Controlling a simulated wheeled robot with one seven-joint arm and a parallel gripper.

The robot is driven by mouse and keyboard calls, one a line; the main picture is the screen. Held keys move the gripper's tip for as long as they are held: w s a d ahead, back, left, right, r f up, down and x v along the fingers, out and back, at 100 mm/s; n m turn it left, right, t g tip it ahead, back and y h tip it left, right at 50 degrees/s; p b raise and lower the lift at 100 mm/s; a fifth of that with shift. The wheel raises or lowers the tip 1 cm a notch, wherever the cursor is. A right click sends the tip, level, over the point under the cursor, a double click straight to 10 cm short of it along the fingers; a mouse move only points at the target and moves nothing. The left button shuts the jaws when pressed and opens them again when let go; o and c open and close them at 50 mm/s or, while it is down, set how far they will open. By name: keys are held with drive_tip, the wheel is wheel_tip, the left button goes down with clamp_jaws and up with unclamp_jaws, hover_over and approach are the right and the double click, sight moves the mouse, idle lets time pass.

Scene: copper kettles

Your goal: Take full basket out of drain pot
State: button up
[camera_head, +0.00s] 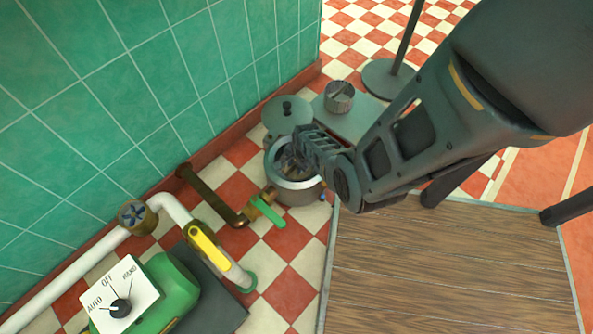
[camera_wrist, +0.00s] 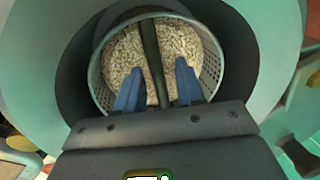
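The drain pot (camera_head: 300,193) is a round metal pot on the checkered floor by the green wall. The perforated basket (camera_wrist: 213,72) sits inside the pot, full of pale grainy material (camera_wrist: 182,45). A dark handle bar (camera_wrist: 151,55) crosses over the basket. My gripper (camera_wrist: 158,82) reaches down into the pot from above. Its two blue-grey fingers are apart, one on each side of the handle bar, with gaps showing between. My gripper and arm hide part of the pot in the head view.
A round lid (camera_head: 287,112) with a dark knob is behind the pot. A small metal container (camera_head: 340,96) stands on a grey plate to the right. A green-handled valve (camera_head: 266,211) and pipes are at the left. A wooden platform (camera_head: 450,270) lies in front at the right.

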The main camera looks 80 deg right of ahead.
drive_tip(key=shift+c, duration=0.4)
clamp_jaws()
drive_tip(key=shift+r, duration=0.15)
